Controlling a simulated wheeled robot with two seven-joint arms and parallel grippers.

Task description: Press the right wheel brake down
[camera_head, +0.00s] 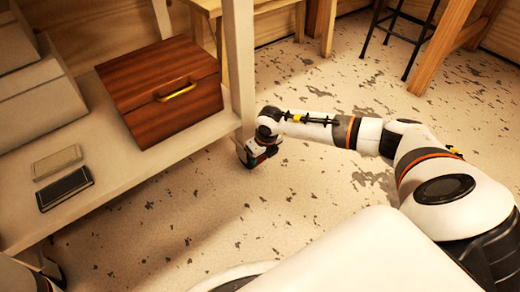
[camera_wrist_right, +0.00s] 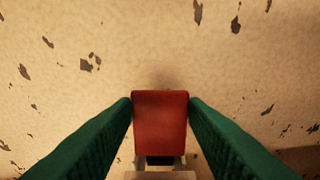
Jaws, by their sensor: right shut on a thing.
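The right wheel brake is a red tab (camera_wrist_right: 160,122) in the middle of the right wrist view, above the speckled floor. The green fingers of my right gripper (camera_wrist_right: 160,103) touch it on its left and right sides, shut on it. In the head view my right gripper (camera_head: 252,154) is low at the foot of the pale cart's right post (camera_head: 240,70). The brake and wheel cannot be made out there behind my wrist. The brake's tilt is hard to tell. My left gripper is not in view.
The cart's lower shelf (camera_head: 115,170) holds a brown wooden box (camera_head: 160,85) with a brass handle, a dark flat case (camera_head: 65,188) and a grey one (camera_head: 57,162). A stool (camera_head: 400,35) and wooden tables stand at the back. The floor right of the cart is clear.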

